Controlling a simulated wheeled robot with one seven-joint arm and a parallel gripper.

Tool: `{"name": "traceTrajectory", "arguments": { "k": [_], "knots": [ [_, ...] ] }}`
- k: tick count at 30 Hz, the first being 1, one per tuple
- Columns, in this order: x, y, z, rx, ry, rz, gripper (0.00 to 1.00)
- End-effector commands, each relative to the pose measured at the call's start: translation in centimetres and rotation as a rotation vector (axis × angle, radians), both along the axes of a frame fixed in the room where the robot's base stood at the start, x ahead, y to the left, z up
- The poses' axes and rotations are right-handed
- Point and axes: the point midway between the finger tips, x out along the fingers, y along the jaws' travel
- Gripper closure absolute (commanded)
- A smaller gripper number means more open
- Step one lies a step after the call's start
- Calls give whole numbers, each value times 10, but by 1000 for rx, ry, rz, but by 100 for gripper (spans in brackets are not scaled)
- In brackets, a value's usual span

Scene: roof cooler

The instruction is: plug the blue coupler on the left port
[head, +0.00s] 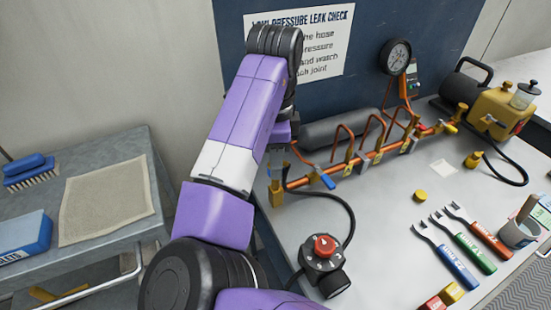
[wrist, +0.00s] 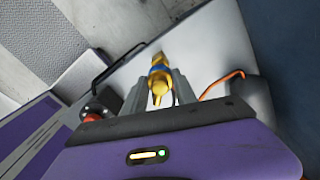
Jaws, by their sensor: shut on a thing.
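The blue coupler, a brass fitting with a blue band (wrist: 158,69), sits between the two grey fingers of my gripper (wrist: 160,88) in the wrist view, and the gripper is shut on it. In the head view my purple and white arm reaches across the bench, and my gripper (head: 277,158) is partly hidden at the left end of the copper pipe manifold (head: 370,155). A brass block (head: 277,192) shows just below the gripper there. I cannot tell whether it is the coupler or part of the manifold. The left port is not clearly visible, and I cannot tell whether the coupler touches it.
A black box with a red knob (head: 323,247) stands in front of the manifold, with a black hose. A gauge (head: 395,57) stands behind, and a yellow pump (head: 497,112) at right. Several tools (head: 485,240) lie at front right. A grey cart (head: 152,185) stands left.

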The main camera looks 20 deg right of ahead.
Motion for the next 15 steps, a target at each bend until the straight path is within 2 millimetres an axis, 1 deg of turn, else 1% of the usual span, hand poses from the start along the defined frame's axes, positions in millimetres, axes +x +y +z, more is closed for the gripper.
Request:
{"name": "traceTrajectory", "arguments": {
  "k": [15],
  "knots": [
    [0,0,-7,0,0,0,100]
  ]
}}
